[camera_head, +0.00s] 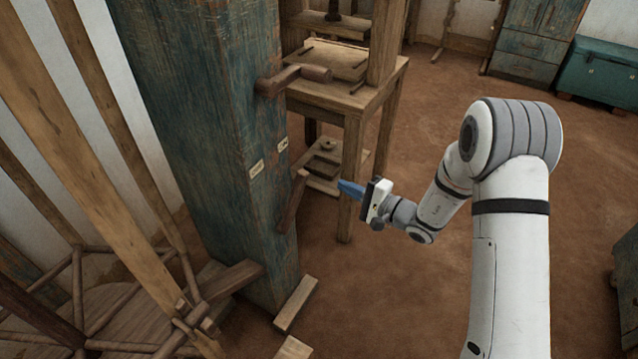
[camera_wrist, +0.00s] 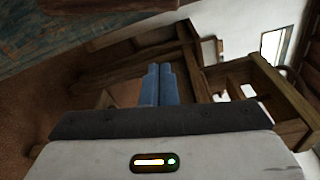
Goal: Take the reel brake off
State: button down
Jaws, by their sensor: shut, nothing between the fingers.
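A thick post (camera_head: 215,130) with worn blue-green paint carries a short wooden lever (camera_head: 293,203) low on its face. The lever looks like the reel brake; it slants up and to the right. Two small pale labels (camera_head: 257,169) are on the post just above it, their writing too small to read. My gripper (camera_head: 350,188), with blue fingers, is to the right of the lever's upper end, apart from it. In the wrist view the fingers (camera_wrist: 157,85) are together with nothing between them. I cannot make out the lever there.
A wooden crank-like handle (camera_head: 293,78) sticks out higher on the post. A wooden stand (camera_head: 352,130) is behind my gripper. A slatted wooden reel frame (camera_head: 95,190) fills the left. Wooden feet (camera_head: 295,303) lie at the post's base. The brown floor at right is open.

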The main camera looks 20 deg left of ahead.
aim_at(293, 204)
jog(key=s+a+b, duration=0.2)
jog(key=a, duration=0.7)
jog(key=shift+r, duration=0.3)
jog(key=shift+a, duration=0.1)
